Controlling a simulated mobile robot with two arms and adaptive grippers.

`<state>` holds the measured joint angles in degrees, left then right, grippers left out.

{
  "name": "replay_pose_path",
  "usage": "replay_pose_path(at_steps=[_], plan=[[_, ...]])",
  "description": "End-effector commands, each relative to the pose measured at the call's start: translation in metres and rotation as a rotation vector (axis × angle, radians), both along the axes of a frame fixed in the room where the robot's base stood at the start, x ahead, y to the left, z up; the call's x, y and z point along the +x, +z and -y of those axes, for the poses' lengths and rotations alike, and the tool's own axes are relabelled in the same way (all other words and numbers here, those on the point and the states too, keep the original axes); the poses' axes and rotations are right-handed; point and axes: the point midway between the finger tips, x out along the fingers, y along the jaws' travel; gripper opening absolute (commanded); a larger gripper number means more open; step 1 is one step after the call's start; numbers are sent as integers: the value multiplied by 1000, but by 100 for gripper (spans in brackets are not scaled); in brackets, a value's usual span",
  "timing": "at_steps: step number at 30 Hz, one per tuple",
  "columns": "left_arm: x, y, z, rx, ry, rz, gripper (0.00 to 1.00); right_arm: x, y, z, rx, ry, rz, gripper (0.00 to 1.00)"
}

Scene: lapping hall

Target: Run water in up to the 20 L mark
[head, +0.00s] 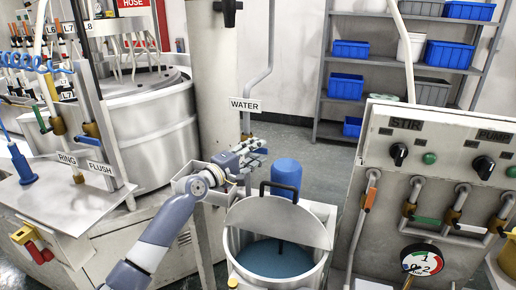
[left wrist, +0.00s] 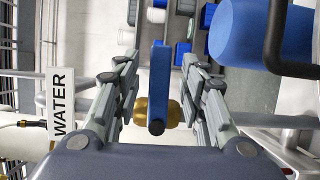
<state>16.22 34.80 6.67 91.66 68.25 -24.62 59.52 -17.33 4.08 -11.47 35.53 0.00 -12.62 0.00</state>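The WATER label (head: 244,105) hangs by a grey pipe (head: 266,72) in the head view; it also shows in the left wrist view (left wrist: 61,103). My left gripper (head: 258,150) is at the foot of that pipe. In the left wrist view the left gripper (left wrist: 158,95) is open, its fingers on either side of a blue valve lever (left wrist: 160,82) with a brass body (left wrist: 172,112). A gap shows on both sides of the lever. The round metal tank (head: 233,243) holds blue liquid (head: 275,260) under a half lid (head: 280,216). No 20 L mark is readable. My right gripper is not in view.
A blue motor (head: 286,175) and a black handle (head: 279,186) stand at the tank's lid. A STIR and PUMP panel (head: 440,150) with valves is at the right. A RING and FLUSH bench (head: 60,205) is left. Shelves with blue bins (head: 346,87) are behind.

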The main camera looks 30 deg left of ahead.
Motion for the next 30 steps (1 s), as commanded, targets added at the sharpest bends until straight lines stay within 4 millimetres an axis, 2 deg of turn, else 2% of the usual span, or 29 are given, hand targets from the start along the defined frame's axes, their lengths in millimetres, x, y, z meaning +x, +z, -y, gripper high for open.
replay_pose_path(at_steps=[6, 15, 20, 26, 30], plan=[[14, 0, 2, 0, 0, -1, 38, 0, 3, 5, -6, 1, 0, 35], [16, 0, 3, 1, -1, -1, 38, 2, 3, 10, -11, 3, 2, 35], [16, 0, 3, 1, -1, -1, 2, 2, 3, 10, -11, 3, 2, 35], [16, 0, 3, -4, -1, 0, 0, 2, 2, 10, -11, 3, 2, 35], [16, 2, 3, -94, 0, 23, 0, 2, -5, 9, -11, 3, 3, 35]])
